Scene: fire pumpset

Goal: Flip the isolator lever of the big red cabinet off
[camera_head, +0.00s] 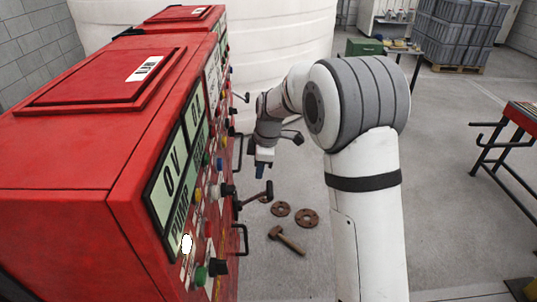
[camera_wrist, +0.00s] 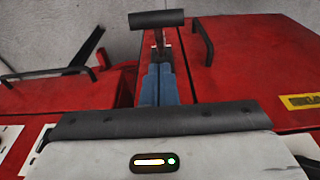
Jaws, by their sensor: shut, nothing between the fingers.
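The big red cabinet (camera_head: 75,145) fills the left of the head view, its front lined with display windows, knobs and handles. A black lever with a cross grip (camera_head: 258,195) sticks out from its front. My gripper (camera_head: 260,172), with blue fingers, is shut and empty beside the cabinet front, pointing down. In the wrist view the blue fingers (camera_wrist: 158,85) are together, and a lever with a black grip (camera_wrist: 157,18) stands just past their tips. I cannot tell whether they touch, or which lever it is.
Black bar handles (camera_head: 243,240) jut from the cabinet front. Rusty flanges (camera_head: 307,218) and a hammer (camera_head: 287,240) lie on the floor. A white tank (camera_head: 270,50) stands behind. A red-topped table (camera_head: 523,112) is at the right, with open floor between.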

